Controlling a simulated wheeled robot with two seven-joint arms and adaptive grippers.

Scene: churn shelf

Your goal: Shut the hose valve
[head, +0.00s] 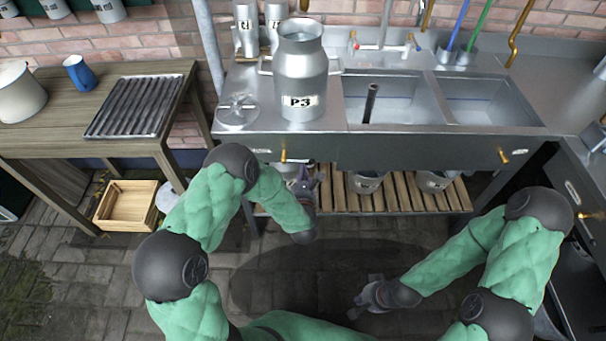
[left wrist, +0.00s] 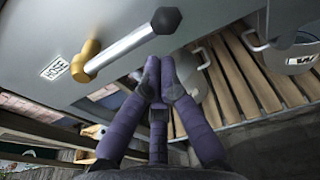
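The hose valve (left wrist: 122,47) is on the grey front panel, beside a label reading HOSE. It has a brass body and a silver lever with a black knob. The lever runs roughly along the panel's lower edge. In the head view its brass part (head: 283,156) shows below the counter's left end. My left gripper (left wrist: 158,66) has its purple fingertips together, just below the lever and apart from it, with nothing seen between them. In the head view the left gripper (head: 306,183) is in front of the panel. My right gripper (head: 366,297) hangs low at the right; its fingers are too small to judge.
A metal churn (head: 301,75) marked P3 stands on the counter, left of the two-basin sink (head: 437,100). A second brass fitting (head: 503,156) is further right. Pails stand on a slatted lower shelf (head: 398,199). A wooden table (head: 60,140) and crate (head: 127,205) are at left.

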